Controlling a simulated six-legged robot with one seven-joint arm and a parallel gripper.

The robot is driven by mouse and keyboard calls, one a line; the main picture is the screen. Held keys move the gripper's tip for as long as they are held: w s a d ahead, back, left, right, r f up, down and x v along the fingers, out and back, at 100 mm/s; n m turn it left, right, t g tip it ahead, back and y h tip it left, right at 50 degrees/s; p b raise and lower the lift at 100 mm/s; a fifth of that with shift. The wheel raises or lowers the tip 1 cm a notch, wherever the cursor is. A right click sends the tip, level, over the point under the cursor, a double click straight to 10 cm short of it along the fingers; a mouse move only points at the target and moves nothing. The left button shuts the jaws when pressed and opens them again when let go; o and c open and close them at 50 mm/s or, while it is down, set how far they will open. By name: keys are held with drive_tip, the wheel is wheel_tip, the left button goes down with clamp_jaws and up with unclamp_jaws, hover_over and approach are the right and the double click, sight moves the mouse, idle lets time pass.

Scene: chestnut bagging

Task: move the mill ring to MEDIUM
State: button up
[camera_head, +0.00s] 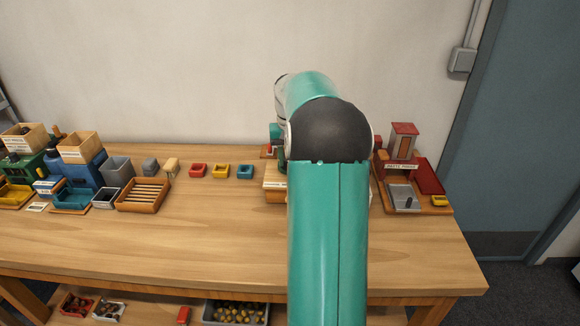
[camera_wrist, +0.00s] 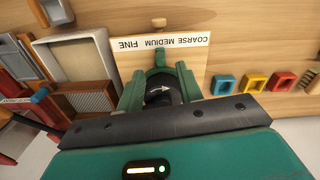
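In the wrist view, the mill ring (camera_wrist: 160,94) is a dark round piece with a white arrow that points right and slightly up in the picture. A white label strip (camera_wrist: 195,43) lies above it, upside down, reading FINE, MEDIUM and COARSE from left to right. My gripper (camera_wrist: 159,82) is at the ring, with green parts on both sides of it. I cannot tell whether the fingers press on the ring. In the head view my arm hides the gripper and most of the mill; part of a wooden base (camera_head: 274,184) shows.
Small blue (camera_wrist: 224,84), yellow (camera_wrist: 253,81) and red (camera_wrist: 283,79) trays sit right of the mill in the wrist view. A grey-lined tray (camera_wrist: 82,68) is close on the left. In the head view, the red-roofed press (camera_head: 403,140) stands right of my arm. The table front (camera_head: 200,240) is clear.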

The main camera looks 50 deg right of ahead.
wheel_tip(320, 180, up, 10)
drive_tip(key=shift+f, duration=0.15)
idle(0.3)
